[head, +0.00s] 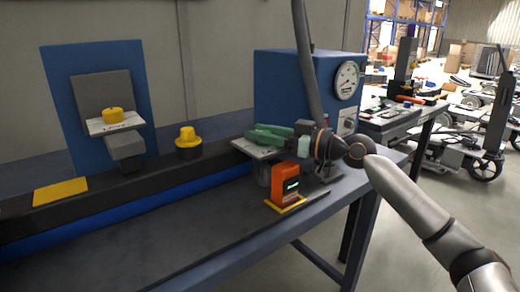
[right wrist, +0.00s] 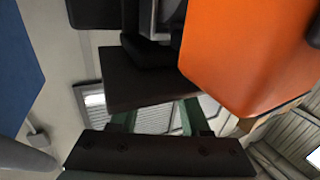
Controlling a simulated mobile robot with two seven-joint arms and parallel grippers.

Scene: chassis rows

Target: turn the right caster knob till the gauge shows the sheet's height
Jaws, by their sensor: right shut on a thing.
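My right gripper (head: 268,134), with green fingers, reaches in from the right over a pale plate (head: 243,148) at the bench's right end. It is shut on what appears to be the right caster knob, which the fingers hide. In the right wrist view the green fingers (right wrist: 156,118) run behind a dark block (right wrist: 150,80) that covers their tips. The orange gauge (head: 284,184), with a small lit display too small to read, stands below the gripper. A large orange body, apparently the gauge (right wrist: 245,50), fills the wrist view's upper right. My left gripper is not in view.
A yellow knob (head: 112,115) sits on a pale plate before a blue panel (head: 62,85). Another yellow knob (head: 187,133) stands on a black base. A blue cabinet (head: 275,85) with a dial (head: 347,80) stands behind the gripper.

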